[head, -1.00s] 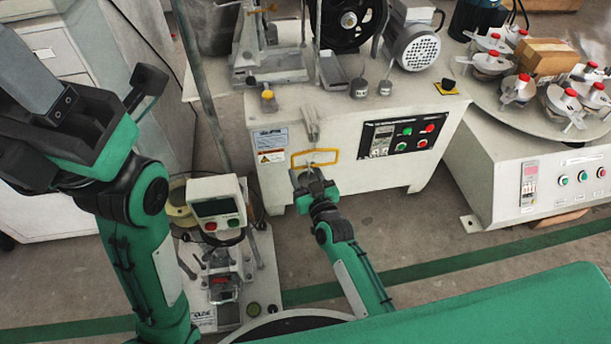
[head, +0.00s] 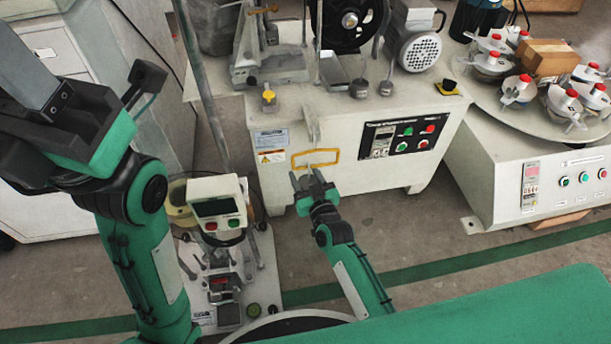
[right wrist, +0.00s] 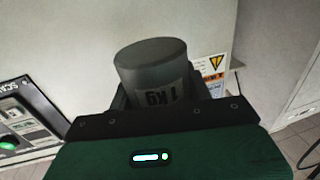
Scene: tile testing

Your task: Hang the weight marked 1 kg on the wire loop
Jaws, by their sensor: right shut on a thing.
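The grey cylindrical weight marked 1 kg (right wrist: 152,68) stands between the fingers of my right gripper in the right wrist view. Its marking appears upside down there. My right gripper (head: 308,182) is shut on it, in front of the white machine. The weight is hard to make out in the head view. A yellow rectangular loop (head: 316,150) shows against the machine's front, just above the gripper's fingertips. The head view does not show whether the weight touches it.
A small test device (head: 217,207) stands left of my right arm. A round table with several clamps is at the right.

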